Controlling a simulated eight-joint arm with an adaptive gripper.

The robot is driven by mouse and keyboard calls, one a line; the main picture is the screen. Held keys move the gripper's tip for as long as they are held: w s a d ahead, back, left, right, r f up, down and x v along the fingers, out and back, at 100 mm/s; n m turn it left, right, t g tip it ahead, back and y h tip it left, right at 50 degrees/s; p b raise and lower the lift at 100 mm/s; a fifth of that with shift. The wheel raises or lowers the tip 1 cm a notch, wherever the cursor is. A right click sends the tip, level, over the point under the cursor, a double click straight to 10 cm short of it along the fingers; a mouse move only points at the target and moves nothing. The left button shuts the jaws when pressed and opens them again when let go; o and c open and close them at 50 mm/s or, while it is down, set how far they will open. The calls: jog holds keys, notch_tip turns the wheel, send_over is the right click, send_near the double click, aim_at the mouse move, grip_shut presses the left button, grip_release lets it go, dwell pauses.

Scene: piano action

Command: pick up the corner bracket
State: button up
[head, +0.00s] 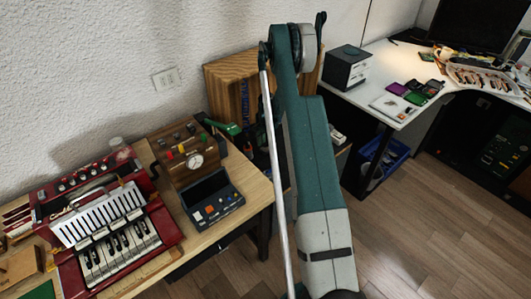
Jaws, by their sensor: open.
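I cannot make out a corner bracket in the head view; any small part like that is too small to tell or hidden. My own green and white arm stands across the middle of the picture and covers part of the scene behind it. My gripper does not show, so I cannot place it relative to any object.
A wooden bench at left holds a red piano-keyed instrument (120,236), a wooden box with a dial (190,158) and a dark open case (212,199). A white desk (385,64) at right holds a dark box (347,68) and a parts tray (484,80). A blue bin (386,160) sits below.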

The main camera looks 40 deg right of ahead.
jog(key=shift+f, duration=0.8)
jog(key=c, duration=0.9)
